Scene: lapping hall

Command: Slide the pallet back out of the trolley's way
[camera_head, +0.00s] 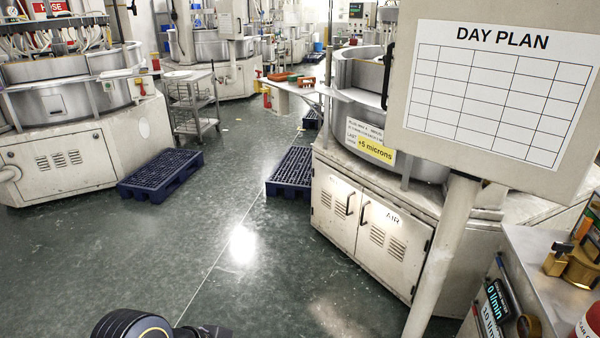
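A dark blue slatted pallet (160,175) lies flat on the floor at the left, beside the left machine's cabinet. A second dark blue pallet (291,170) lies on the floor in the middle, against the left side of the machine with the "AIR" cabinet, which may hide part of it. A grey metal trolley (192,104) with shelves stands behind the left pallet, close to the left machine. A black rounded part of my own arm shows at the bottom edge. Neither gripper's fingers can be seen.
Open green floor (130,250) lies ahead and to the left. The cabinet (370,220) and a DAY PLAN board (500,85) on a post (440,260) stand at the right. A metal bench (545,260) is at the lower right. Another blue pallet (312,119) lies farther back.

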